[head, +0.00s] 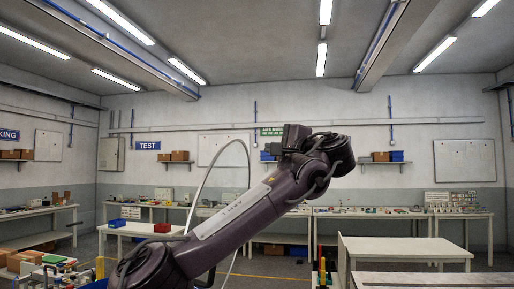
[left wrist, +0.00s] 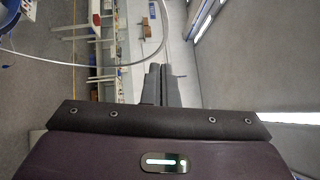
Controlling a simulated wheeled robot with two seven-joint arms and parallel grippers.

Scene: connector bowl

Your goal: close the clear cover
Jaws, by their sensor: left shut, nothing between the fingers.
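A thin pale arc (head: 201,180) rises behind my left arm in the head view and looks like the rim of the clear cover, standing raised. It also curves across the upper left of the left wrist view (left wrist: 120,66). Its clear surface hardly shows, and its lower part is hidden by my arm. My left gripper (head: 290,138) is up to the right of the arc in the head view. Its fingers show together in the left wrist view (left wrist: 162,84), shut and empty. I cannot tell whether it touches the arc. My right gripper is not in view.
A blue edge (head: 96,284) shows low at the left beside my arm, mostly hidden. Yellow and green items (head: 54,260) stand at the far left. A white table (head: 405,246) is at the right. Workbenches line the back wall. The air above my left arm is clear.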

